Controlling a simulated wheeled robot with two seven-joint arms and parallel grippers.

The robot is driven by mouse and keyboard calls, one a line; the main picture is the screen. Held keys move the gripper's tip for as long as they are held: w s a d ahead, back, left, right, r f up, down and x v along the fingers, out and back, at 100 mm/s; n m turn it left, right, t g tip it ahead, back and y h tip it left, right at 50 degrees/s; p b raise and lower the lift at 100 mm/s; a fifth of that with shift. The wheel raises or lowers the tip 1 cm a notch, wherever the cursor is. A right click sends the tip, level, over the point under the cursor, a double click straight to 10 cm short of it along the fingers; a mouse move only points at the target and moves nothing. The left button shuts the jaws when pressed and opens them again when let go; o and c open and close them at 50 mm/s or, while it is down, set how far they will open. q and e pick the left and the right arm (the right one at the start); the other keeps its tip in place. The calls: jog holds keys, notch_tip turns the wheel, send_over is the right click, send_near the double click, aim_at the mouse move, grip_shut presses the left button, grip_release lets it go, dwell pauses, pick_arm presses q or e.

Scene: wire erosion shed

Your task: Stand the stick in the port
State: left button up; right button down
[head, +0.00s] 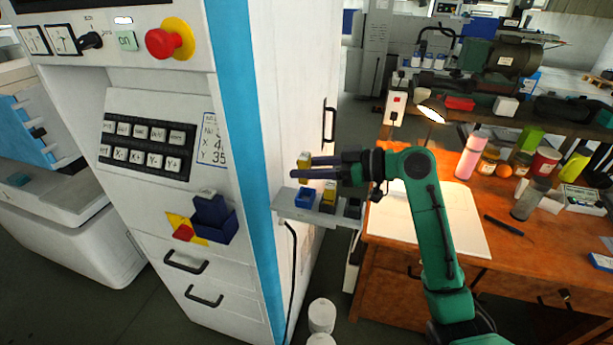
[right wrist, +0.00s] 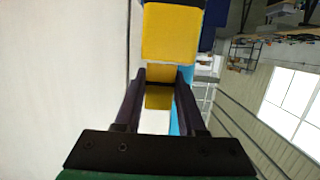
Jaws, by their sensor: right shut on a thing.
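The stick is a small yellow piece with a dark band (head: 304,160). My right gripper (head: 303,167) is shut on it at the fingertips and holds it above the small grey shelf (head: 329,217) on the machine's side. My left gripper is not in view.
A second yellow-and-dark piece (head: 328,194) stands on the shelf, right of the blue block. The white machine (head: 288,100) rises close at the left. A cluttered wooden bench (head: 520,235) with a lit lamp (head: 432,112) lies to the right.

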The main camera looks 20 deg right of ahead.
aim_at(307, 184)
notch_tip(307, 184, down, 3)
jog(key=shift+r, duration=0.1)
jog(key=shift+s+a+f+b, duration=0.15)
jog(key=shift+f+b, duration=0.3)
jog(key=shift+f, duration=0.45)
jog(key=c, duration=0.7)
grip_release()
jog(key=shift+c, duration=0.2)
jog(key=shift+o, duration=1.2)
jog(key=shift+w, duration=0.2)
jog(key=shift+r, duration=0.1)
